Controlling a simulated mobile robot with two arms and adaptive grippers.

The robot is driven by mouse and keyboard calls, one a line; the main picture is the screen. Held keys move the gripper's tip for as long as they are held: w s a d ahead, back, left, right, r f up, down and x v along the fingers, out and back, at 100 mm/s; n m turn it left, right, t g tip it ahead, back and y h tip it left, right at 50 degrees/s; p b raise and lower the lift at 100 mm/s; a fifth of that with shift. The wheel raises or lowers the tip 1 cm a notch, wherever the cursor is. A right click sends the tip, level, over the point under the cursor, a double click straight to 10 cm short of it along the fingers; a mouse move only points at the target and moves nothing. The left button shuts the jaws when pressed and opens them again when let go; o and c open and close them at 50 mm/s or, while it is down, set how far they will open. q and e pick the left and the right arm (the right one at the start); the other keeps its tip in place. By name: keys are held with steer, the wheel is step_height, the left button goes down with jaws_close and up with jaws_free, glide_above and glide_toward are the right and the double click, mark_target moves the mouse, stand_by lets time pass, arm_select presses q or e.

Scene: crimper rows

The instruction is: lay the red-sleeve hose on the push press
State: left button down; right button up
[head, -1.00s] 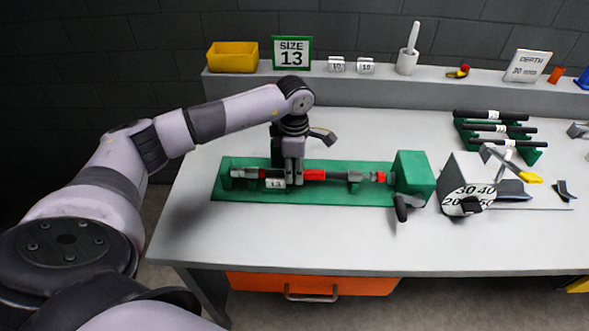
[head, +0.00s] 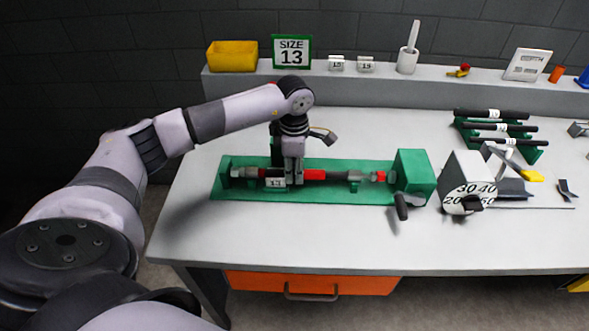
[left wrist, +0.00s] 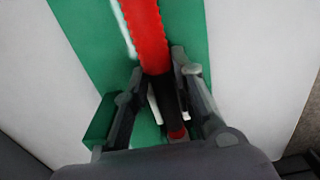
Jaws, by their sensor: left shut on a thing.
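The red-sleeve hose (head: 314,174), dark with a red sleeve, lies lengthwise along the green push press (head: 340,194) in the head view. My left gripper (head: 293,182) comes down from above and is shut on the hose, left of the long red part. In the left wrist view, the fingers (left wrist: 157,70) stand on both sides of the hose (left wrist: 146,30), with the green base below. The fingers partly hide the hose, and I cannot tell whether it rests fully on the supports. A small white tag (head: 275,183) is at its left part. My right gripper is not in view.
The press's green block (head: 413,172) and black handle (head: 403,206) stand at its right end. Beyond are a dial box (head: 466,175) and a rack of dark hoses (head: 497,128). A size 13 sign (head: 292,52) stands on the back ledge. The front table strip is clear.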

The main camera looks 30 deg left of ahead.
arm_select(q)
steer(key=c, duration=1.3)
jaws_free()
steer(key=shift+f, duration=0.15)
step_height(320, 180, up, 12)
steer(key=shift+r, duration=0.1)
steer(key=shift+s, duration=0.1)
